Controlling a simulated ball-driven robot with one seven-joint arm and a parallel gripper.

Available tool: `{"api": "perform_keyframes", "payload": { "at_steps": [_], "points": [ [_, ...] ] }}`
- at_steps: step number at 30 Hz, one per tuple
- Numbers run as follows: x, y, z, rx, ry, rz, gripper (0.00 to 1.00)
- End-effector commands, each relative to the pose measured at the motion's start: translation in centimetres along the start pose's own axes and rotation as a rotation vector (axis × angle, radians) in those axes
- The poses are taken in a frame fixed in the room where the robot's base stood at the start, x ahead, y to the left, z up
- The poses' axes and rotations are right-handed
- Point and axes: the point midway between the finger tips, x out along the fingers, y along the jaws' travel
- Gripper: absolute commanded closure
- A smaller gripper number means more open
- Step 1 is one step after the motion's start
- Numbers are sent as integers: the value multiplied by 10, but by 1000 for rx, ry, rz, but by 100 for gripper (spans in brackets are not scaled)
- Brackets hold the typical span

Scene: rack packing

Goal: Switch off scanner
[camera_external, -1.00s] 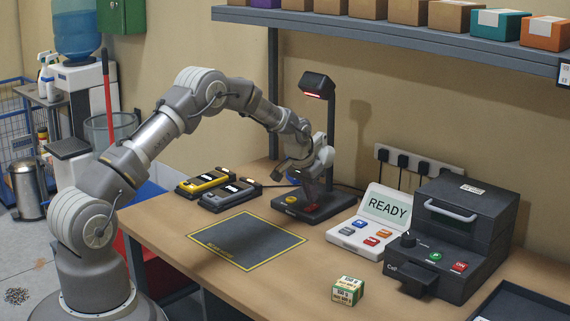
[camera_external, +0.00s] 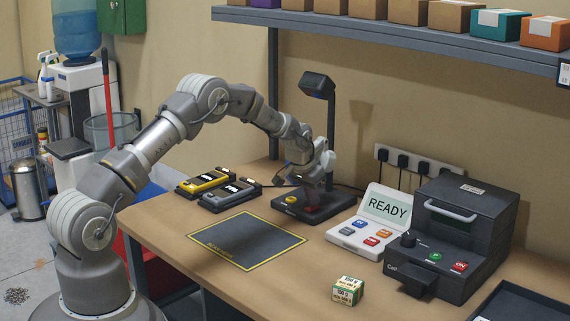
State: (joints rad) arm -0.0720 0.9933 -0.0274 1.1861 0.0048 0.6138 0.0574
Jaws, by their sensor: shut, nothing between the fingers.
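The scanner stands at the back of the bench, with a dark hooded head (camera_external: 317,84) on a black post. Its underside shows no red light. Its black base (camera_external: 296,213) carries a yellow button (camera_external: 291,200) on the left and a red button, partly hidden by my gripper, on the right. My gripper (camera_external: 309,206) is shut and empty, pointing down at the red button. I cannot tell whether the fingertips touch it.
A white panel reading READY (camera_external: 388,208) and a black machine (camera_external: 465,215) stand to the right. Two handheld devices (camera_external: 230,195) lie to the left. A dark mat (camera_external: 248,241) and a small green-and-white box (camera_external: 347,290) are in front. A shelf (camera_external: 400,41) hangs above.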

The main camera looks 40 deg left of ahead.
Motion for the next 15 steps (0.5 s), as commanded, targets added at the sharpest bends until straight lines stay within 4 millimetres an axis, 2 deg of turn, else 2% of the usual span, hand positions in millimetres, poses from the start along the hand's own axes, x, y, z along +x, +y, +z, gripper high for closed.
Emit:
{"api": "perform_keyframes", "payload": {
  "at_steps": [1, 6, 15],
  "points": [
    [5, 0, 9, 0, -19, 1, 100],
    [4, 0, 18, 0, -23, 2, 100],
    [3, 0, 22, 0, -25, 1, 100]
  ]
}}
